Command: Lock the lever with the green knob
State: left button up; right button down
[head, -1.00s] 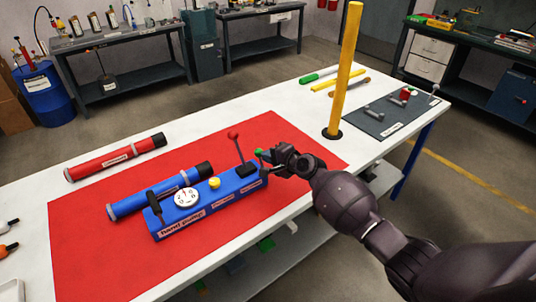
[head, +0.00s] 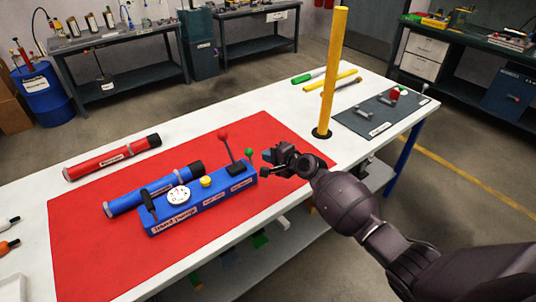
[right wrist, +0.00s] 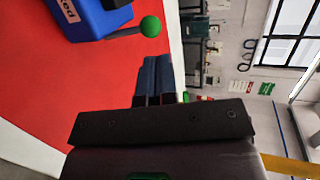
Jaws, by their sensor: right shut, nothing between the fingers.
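The blue hand pump (head: 198,202) lies on the red mat (head: 90,235). At its right end a small lever carries a green knob (head: 248,152), standing up above the block. A taller lever with a red knob (head: 223,135) stands just left of it. My right gripper (head: 267,164) is shut and empty, just right of the green knob with a small gap. In the right wrist view the green knob (right wrist: 150,26) and its grey lever are clear of my shut fingers (right wrist: 152,80). My left gripper is out of view.
A blue tube (head: 155,190) lies behind the pump, and a red tube (head: 112,158) lies farther back. A yellow post (head: 333,75) rises from the white table beyond my right gripper. A grey mat (head: 375,120) with small parts is at the far right.

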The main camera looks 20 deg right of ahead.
jog(key=s+d+r+p, duration=0.1)
jog(key=s+d+r, duration=0.2)
jog(key=s, duration=0.3)
jog(key=shift+d+r, duration=0.4)
jog(key=shift+r, duration=0.5)
